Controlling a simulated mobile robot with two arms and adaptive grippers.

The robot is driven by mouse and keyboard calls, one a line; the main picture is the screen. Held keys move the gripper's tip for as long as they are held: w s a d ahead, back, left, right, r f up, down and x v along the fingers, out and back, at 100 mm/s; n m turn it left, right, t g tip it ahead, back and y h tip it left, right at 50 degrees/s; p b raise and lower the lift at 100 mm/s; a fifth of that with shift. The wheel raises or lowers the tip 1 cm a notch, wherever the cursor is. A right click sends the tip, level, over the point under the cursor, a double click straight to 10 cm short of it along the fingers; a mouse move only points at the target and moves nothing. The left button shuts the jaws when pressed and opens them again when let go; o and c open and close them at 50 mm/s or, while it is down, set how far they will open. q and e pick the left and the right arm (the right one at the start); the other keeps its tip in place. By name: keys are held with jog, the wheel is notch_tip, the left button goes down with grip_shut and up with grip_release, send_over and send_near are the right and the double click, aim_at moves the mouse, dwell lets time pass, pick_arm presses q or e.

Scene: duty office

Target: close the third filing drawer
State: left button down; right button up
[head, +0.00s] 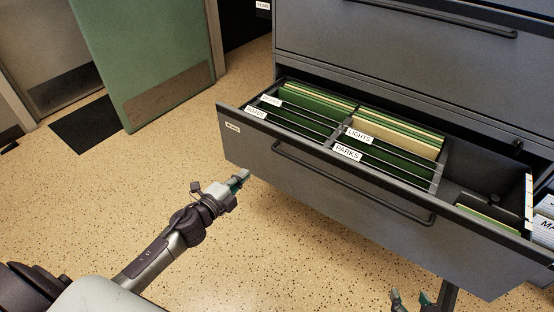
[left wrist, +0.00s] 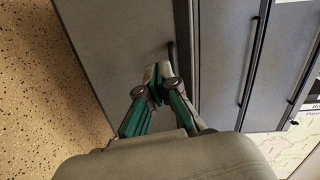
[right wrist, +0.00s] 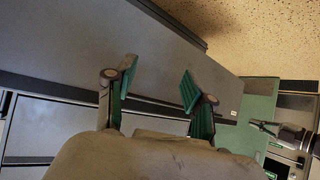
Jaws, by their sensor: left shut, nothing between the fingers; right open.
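A grey filing drawer (head: 330,204) stands pulled out of its cabinet in the head view, with a dark bar handle (head: 350,185) across its front. It holds green hanging folders (head: 315,105) with white tabs. Which drawer it is by count cannot be told. My left gripper (head: 243,176) is shut and empty, just in front of the drawer's left part; contact cannot be told. In the left wrist view it (left wrist: 158,75) points toward grey cabinet surfaces. My right gripper (head: 411,300) is open and empty low before the drawer's right part; its spread fingers show in the right wrist view (right wrist: 158,82).
The cabinet's closed upper drawer (head: 400,45) is above the open one. A green door (head: 140,60) and dark mat (head: 88,130) lie at the left. White labelled papers (head: 543,222) are at the right edge. Speckled floor (head: 100,200) is clear on the left.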

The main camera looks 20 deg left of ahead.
pick_arm(q)
notch_tip(320, 180, up, 3)
jog(key=d+m+t+h+b, duration=0.1)
jog(key=m, duration=0.1)
send_near(282, 136)
jog(key=w, duration=0.1)
jog(key=b+x, duration=0.1)
jog(key=x, duration=0.4)
jog(key=shift+w+d+b, duration=0.15)
jog(key=shift+w+b, duration=0.1)
jog(key=shift+b, duration=0.05)
jog(key=shift+w+d, duration=0.1)
jog(key=shift+w, duration=0.35)
pick_arm(e)
jog(key=w+a+r+t+y, duration=0.1)
jog(key=r+t, duration=0.4)
jog(key=r, duration=0.5)
jog(key=shift+w+a+r+t+y, duration=0.3)
jog(key=shift+w+a+t, duration=0.15)
jog(key=shift+w, duration=0.6)
